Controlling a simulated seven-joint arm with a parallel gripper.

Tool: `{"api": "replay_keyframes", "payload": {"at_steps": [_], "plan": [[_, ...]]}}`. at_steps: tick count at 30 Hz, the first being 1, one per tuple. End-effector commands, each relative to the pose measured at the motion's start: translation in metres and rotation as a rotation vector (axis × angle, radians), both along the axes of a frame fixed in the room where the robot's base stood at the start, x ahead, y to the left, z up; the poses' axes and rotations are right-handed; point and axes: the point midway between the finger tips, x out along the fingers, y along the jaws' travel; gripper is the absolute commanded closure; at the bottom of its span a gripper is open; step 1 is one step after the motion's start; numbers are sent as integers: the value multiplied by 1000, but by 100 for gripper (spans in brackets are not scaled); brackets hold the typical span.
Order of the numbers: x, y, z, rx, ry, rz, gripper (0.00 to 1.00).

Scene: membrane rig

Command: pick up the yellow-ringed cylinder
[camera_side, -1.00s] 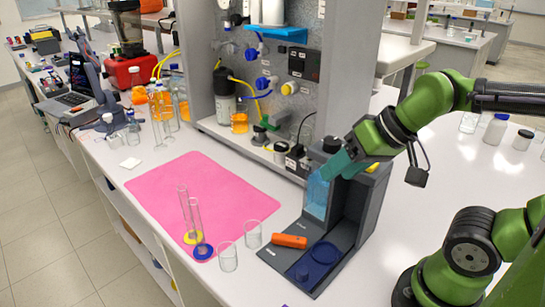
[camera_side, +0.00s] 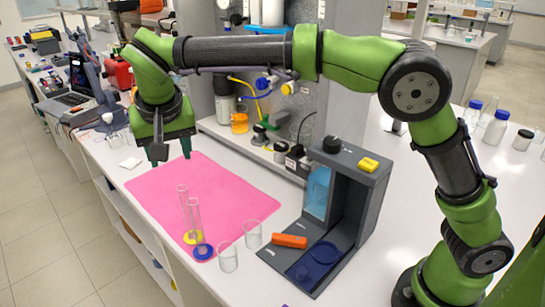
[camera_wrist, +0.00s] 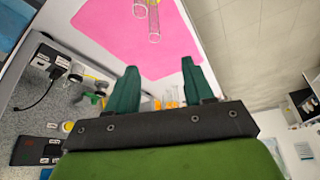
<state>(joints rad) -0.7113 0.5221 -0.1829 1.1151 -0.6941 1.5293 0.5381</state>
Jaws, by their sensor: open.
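The yellow-ringed cylinder (camera_side: 184,212) is a tall clear glass tube on a yellow base, upright on the front of the pink mat (camera_side: 220,190). A similar cylinder with a blue base (camera_side: 196,225) stands close beside it. My gripper (camera_side: 172,153) is open and empty, pointing down above the mat's back-left part, well behind and above the cylinders. In the wrist view my gripper (camera_wrist: 159,63) shows two spread green fingers with nothing between them.
Two glass beakers (camera_side: 228,257) stand right of the cylinders. A dark grey stand (camera_side: 350,200) with an orange piece (camera_side: 290,241) on its base is further right. A panel rig (camera_side: 290,130) with tubing is behind. The mat's middle is clear.

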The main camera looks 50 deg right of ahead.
Motion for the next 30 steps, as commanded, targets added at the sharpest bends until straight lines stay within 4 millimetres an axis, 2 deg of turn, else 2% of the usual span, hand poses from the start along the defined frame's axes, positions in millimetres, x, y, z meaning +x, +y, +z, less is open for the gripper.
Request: {"api": "replay_keyframes", "payload": {"at_steps": [1, 5, 15, 18, 26, 30], "plan": [[-1, -2, 2, 5, -1, -33, 48], [2, -6, -14, 8, 7, -57, 48], [27, -18, -81, 10, 8, -53, 48], [33, -20, -96, 10, 7, -52, 48], [39, -24, -113, 11, 6, -51, 48], [43, -29, -134, 11, 8, -53, 48]]}}
